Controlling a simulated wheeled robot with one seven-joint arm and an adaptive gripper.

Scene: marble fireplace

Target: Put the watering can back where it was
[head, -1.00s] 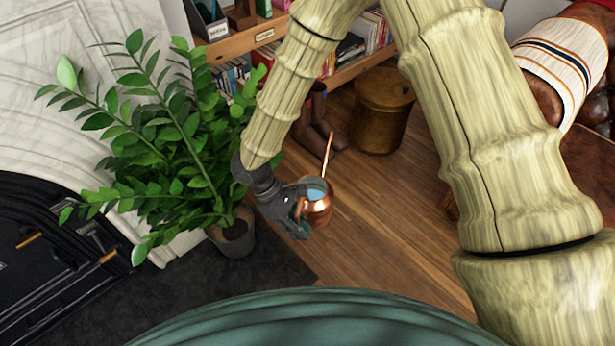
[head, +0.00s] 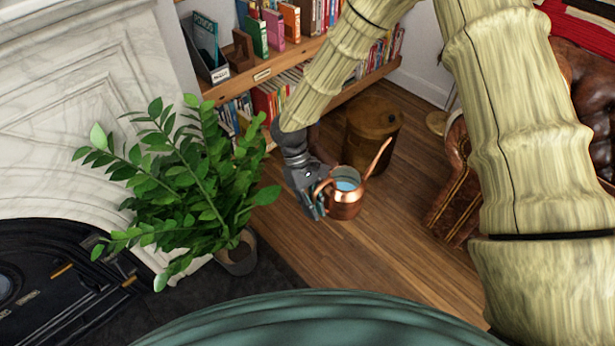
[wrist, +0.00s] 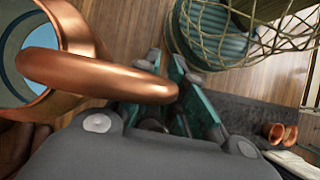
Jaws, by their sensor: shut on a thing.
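The copper watering can (head: 347,202) is held off the floor near the middle of the head view, with light blue water inside and its spout pointing up to the right. My gripper (head: 316,203) is on its left side, shut on the handle. In the wrist view the can's body and opening (wrist: 62,50) fill the upper left. Its thick curved handle (wrist: 100,76) runs right to the teal finger pads of my gripper (wrist: 188,95). The can looks close to upright.
A potted leafy plant (head: 238,255) stands left of the can by the marble fireplace (head: 90,120). Behind are a bookshelf (head: 262,70) and a round brass-coloured container (head: 372,135). A brown leather seat (head: 455,195) is at right. Wooden floor (head: 350,265) lies open below the can.

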